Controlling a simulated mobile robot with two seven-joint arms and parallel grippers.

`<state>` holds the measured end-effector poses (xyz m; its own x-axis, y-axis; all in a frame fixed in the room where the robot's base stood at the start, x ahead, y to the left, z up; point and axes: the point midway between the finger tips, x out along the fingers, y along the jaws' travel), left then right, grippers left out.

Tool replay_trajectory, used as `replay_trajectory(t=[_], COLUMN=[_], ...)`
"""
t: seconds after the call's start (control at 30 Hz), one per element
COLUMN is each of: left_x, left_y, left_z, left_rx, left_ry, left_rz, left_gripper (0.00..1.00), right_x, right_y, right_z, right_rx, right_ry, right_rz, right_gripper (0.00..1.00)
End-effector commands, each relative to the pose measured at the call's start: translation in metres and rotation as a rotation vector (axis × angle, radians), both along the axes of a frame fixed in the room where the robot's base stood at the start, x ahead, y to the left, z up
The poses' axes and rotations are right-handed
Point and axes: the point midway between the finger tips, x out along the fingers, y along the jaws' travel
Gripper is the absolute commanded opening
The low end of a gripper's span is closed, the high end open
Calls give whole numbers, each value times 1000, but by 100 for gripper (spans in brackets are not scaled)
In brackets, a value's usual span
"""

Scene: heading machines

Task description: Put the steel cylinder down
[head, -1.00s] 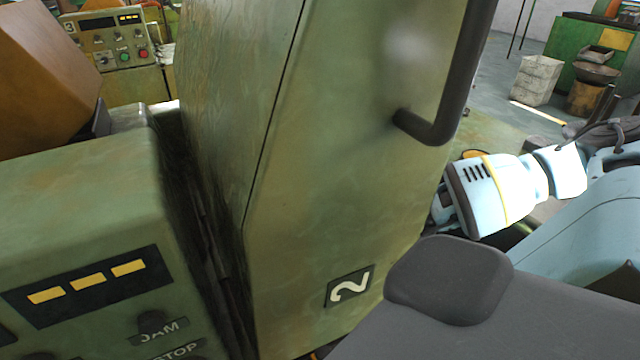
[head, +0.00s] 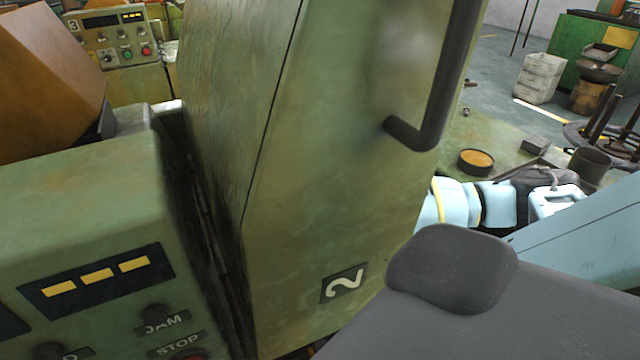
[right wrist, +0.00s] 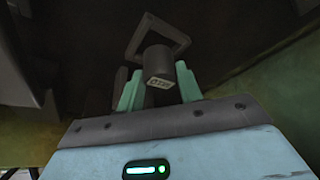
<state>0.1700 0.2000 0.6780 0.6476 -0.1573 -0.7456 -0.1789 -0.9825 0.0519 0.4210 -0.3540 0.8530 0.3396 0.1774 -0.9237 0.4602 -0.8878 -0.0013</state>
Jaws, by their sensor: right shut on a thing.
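The steel cylinder (right wrist: 157,61) shows in the right wrist view as a short dark grey cylinder with a pale printed label on its near end. My right gripper (right wrist: 158,84) has its teal fingers on either side of it and is shut on it. A dark square frame (right wrist: 177,41) shows just beyond the cylinder; I cannot tell whether they touch. My left gripper is in neither view.
The green cabinet (head: 325,190) marked 2, with a dark bar handle (head: 440,110), fills the middle. A control panel (head: 95,285) stands at left. Behind my right arm are a round tin (head: 476,161), a dark cup (head: 590,164) and pale boxes (head: 540,78).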

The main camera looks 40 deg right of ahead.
Motion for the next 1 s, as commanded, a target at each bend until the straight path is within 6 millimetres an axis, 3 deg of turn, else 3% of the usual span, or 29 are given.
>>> replay_trajectory(t=[0.2, 0.53, 0.57, 0.7, 1.0], left_x=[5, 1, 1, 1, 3], left_y=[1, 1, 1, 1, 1], left_z=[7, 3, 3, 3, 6], left_rx=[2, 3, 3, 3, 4], left_ry=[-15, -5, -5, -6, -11], left_rz=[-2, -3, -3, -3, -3], left_gripper=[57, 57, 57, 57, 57], right_x=[1, 0, 0, 0, -5], right_y=[0, 0, -1, -1, -4], right_z=[-21, -26, -27, -25, -9], right_rx=[-1, 0, -1, -2, -3], right_ry=[-5, -2, 0, -1, -1], right_rz=[-1, 0, 0, -1, 0], right_gripper=[0, 0, 37, 55, 57])
